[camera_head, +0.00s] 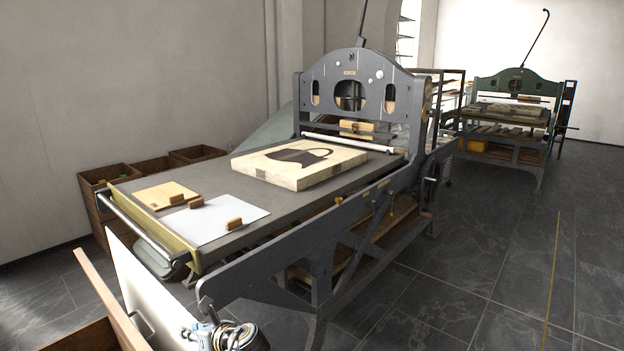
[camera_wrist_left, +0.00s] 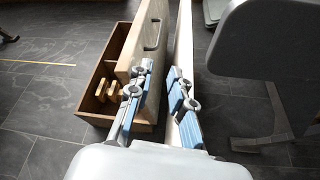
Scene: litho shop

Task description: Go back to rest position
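My left gripper (camera_head: 197,335) is at the bottom of the head view, beside a pale upright panel (camera_head: 142,290) with a metal handle. In the left wrist view, its two blue-padded fingers (camera_wrist_left: 157,108) stand apart with nothing held between them. The handled panel (camera_wrist_left: 152,62) is close to the left finger, and a white upright surface (camera_wrist_left: 183,40) is behind the right finger. I cannot tell whether either finger touches them. My right gripper is not in view.
A large press (camera_head: 350,85) carries a stone (camera_head: 300,180), a white sheet (camera_head: 222,212) and small wooden blocks. An open wooden box (camera_wrist_left: 92,100) holding small blocks is by the panel. A second press (camera_head: 518,90) stands back right. Floor (camera_head: 470,270) at right is clear.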

